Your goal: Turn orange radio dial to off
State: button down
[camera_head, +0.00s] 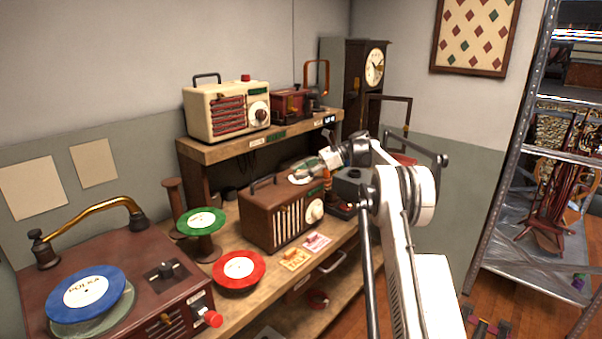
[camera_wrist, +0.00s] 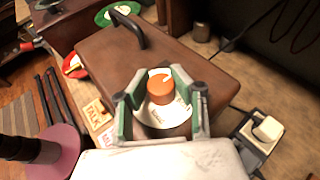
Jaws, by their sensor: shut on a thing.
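The brown radio (camera_head: 262,212) stands on the wooden bench, with a slatted front and a round cream dial (camera_head: 314,211). In the wrist view its brown top (camera_wrist: 110,58) and black handle (camera_wrist: 130,28) show. The orange dial (camera_wrist: 161,88) has a pale pointer mark and sits on a white round plate (camera_wrist: 152,117) on the radio's top. My gripper (camera_head: 305,170) reaches down to the radio's top right end. In the wrist view its two fingers (camera_wrist: 161,78) are shut on the orange dial, one on each side. In the head view my gripper hides the orange dial.
A cream radio (camera_head: 226,109) stands on the raised shelf behind. A record player (camera_head: 110,270) with a blue record is at left, near green (camera_head: 202,221) and red (camera_head: 239,268) discs. Small cards (camera_head: 294,259) lie before the radio.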

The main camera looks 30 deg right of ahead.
jog(key=shift+n+g, duration=0.4)
jog(key=c, duration=1.4)
grip_release()
notch_tip(320, 180, up, 10)
jog(key=shift+f, duration=0.1)
